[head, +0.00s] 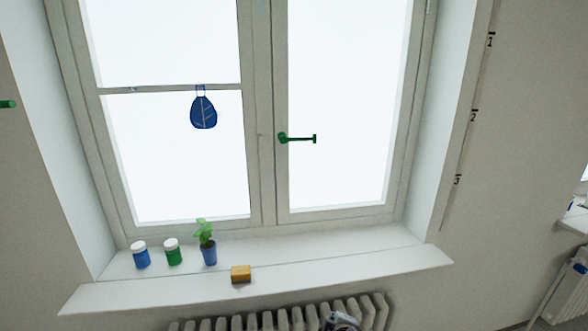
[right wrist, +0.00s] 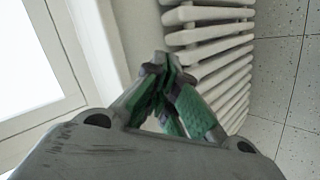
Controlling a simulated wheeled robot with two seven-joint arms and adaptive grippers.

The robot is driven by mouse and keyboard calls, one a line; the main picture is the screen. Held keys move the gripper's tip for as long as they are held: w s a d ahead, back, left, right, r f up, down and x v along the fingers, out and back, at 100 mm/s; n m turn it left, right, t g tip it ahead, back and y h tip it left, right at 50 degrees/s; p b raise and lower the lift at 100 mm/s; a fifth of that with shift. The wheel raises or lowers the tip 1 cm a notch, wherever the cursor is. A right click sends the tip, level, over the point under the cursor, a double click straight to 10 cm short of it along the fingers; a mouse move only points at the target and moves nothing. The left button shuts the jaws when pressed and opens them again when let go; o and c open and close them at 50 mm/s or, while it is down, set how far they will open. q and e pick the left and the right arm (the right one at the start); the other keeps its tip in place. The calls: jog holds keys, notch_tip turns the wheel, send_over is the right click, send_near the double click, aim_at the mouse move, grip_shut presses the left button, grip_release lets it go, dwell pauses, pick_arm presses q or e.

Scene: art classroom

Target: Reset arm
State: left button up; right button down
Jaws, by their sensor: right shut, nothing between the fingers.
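My right gripper (right wrist: 160,70) fills the lower middle of the right wrist view. Its fingers with green pads meet at the tips, and nothing is between them. It hangs in front of the radiator, below the windowsill. In the head view, a small grey part of my right gripper (head: 341,322) shows at the bottom edge, in front of the radiator. My left gripper is in neither view.
The sill (head: 330,268) holds a blue jar (head: 141,257), a green jar (head: 174,254), a potted plant (head: 208,252) and a yellow sponge-like block (head: 241,274). A radiator (head: 250,322) stands below.

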jog(key=s+d+f+m+g+y, duration=0.1)
jog(key=s+d+m+g, duration=0.35)
jog(key=s, duration=0.75)
jog(key=s+d+m+g, duration=0.2)
jog(key=s+d+m, duration=0.4)
jog(key=s, duration=0.6)
jog(key=s+a+f+g, duration=0.1)
jog(key=s+f, duration=0.2)
jog(key=f, duration=3.1)
jog(key=s+d+f, duration=0.2)
jog(key=s+f, duration=0.8)
jog(key=s, duration=0.1)
jog(key=s+d+f+g, duration=0.1)
jog(key=s+d+f, duration=0.1)
jog(key=s+f, duration=0.8)
jog(key=shift+s+b, duration=0.45)
jog(key=shift+s, duration=0.1)
jog(key=c, duration=2.2)
grip_release()
jog(key=shift+m+g, duration=0.25)
